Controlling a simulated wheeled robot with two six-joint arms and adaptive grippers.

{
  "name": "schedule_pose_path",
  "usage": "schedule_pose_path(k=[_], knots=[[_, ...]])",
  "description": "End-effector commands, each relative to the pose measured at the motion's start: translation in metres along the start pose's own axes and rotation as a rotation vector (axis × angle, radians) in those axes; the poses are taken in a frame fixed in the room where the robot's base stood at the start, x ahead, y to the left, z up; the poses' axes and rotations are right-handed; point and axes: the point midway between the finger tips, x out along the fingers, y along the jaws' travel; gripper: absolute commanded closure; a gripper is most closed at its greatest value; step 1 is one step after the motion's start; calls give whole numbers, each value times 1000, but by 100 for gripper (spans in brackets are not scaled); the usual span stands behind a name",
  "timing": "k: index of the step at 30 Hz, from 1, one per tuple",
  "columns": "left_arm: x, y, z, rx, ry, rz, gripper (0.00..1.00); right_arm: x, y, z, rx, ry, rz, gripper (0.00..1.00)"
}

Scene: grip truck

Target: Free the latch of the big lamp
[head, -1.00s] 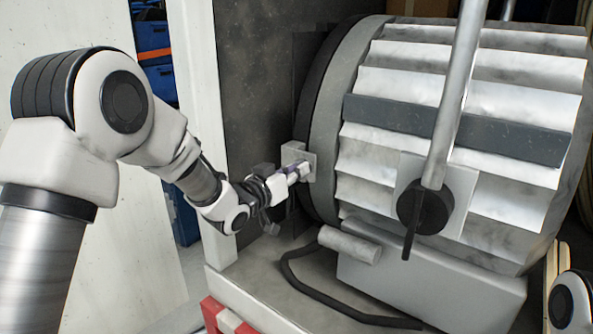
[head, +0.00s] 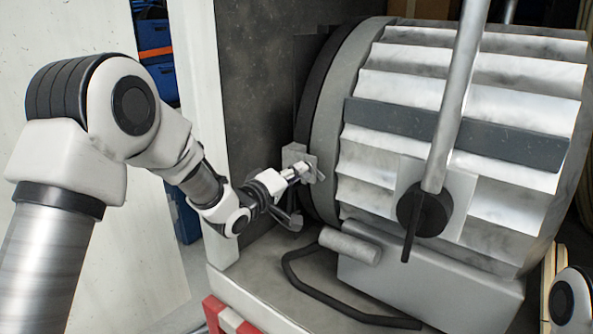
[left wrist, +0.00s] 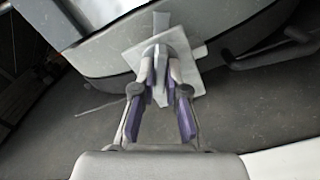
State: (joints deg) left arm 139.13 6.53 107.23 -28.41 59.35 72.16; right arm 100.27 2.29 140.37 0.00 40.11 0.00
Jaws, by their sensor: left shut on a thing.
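The big lamp (head: 460,130) is a large ribbed grey-metal drum with a dark rim on its left side. Its latch is on a small light plate (head: 290,156) at the left edge of the rim. In the left wrist view the plate (left wrist: 190,75) looks tilted, with a grey latch lever (left wrist: 161,22) standing out from it. My left gripper (head: 308,171) is at the plate, shut on the latch lever; its fingertips also show in the left wrist view (left wrist: 161,70). The fingers hide part of the lever. My right gripper is out of view.
A metal pole (head: 455,90) with a black knob (head: 424,208) crosses the lamp's front. A black bent bar (head: 325,290) and a grey cylinder (head: 349,246) are below. A dark panel (head: 255,100) stands behind my left wrist.

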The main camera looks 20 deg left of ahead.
Motion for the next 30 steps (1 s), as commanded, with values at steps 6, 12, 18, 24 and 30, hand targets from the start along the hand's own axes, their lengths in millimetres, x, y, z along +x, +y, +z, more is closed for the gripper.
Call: schedule_pose_path(k=[6, 12, 18, 24, 30], knots=[[0, 1, -2, -195, 3, 4, 100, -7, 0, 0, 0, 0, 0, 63], [0, 0, -2, -345, 3, 3, 100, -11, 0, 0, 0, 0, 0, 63], [0, 0, -1, -444, 3, 3, 100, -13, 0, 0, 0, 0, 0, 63], [0, -1, -1, -492, 3, 3, 100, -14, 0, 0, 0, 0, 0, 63], [0, -1, -1, -503, 2, 3, 100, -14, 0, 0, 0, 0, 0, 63]])
